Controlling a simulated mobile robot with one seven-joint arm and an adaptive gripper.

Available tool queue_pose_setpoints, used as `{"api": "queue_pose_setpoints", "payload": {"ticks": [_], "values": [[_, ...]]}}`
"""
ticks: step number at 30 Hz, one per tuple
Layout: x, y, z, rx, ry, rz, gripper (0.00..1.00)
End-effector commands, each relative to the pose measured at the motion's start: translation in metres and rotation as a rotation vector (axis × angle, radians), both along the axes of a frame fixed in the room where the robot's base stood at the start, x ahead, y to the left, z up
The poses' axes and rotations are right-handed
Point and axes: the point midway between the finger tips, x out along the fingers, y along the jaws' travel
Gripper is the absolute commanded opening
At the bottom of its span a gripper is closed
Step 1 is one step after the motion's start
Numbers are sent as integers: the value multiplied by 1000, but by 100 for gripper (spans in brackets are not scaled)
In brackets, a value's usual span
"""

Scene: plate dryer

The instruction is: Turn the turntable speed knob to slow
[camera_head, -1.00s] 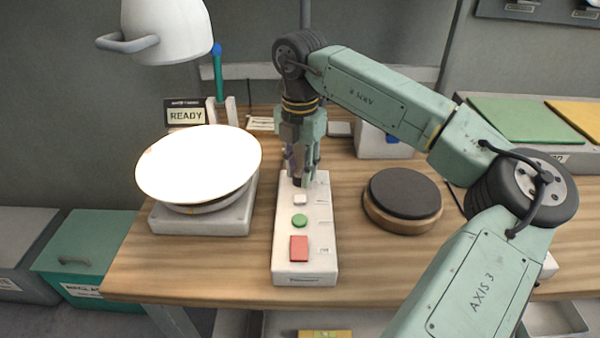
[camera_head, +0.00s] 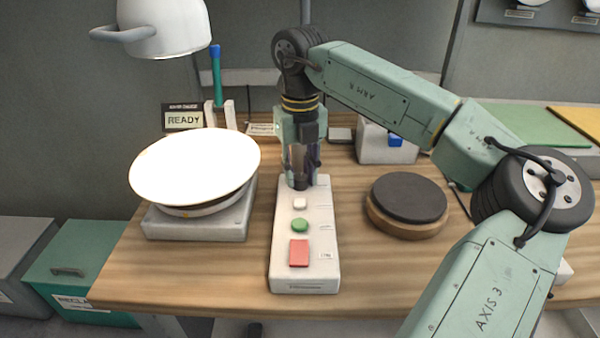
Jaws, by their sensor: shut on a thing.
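A white control box (camera_head: 306,274) lies lengthwise on the wooden bench. On its top, from near to far, are a red rocker switch (camera_head: 299,252), a green button (camera_head: 300,226) and a small white button (camera_head: 300,203). My gripper (camera_head: 301,184) points straight down at the far end of the box, shut on a dark knob there. The fingers hide most of the knob, so its pointer and setting cannot be read. Left of the box, a white plate (camera_head: 195,165) rests tilted on the turntable, whose grey base (camera_head: 197,224) stands on the bench.
A round black pad on a wooden disc (camera_head: 407,203) sits right of the box. A white lamp or hood (camera_head: 165,25) hangs at upper left. A "READY" sign (camera_head: 183,117) and a blue-topped stick (camera_head: 216,75) stand behind the plate. The bench front is clear.

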Motion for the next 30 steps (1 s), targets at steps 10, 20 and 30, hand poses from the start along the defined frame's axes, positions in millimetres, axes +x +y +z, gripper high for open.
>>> {"api": "queue_pose_setpoints", "payload": {"ticks": [10, 20, 30], "values": [[0, 0, 0, -1, 0, 259, 0], [0, 0, 0, -1, 0, 381, 0], [0, -1, 0, -1, 0, 403, 0]]}}
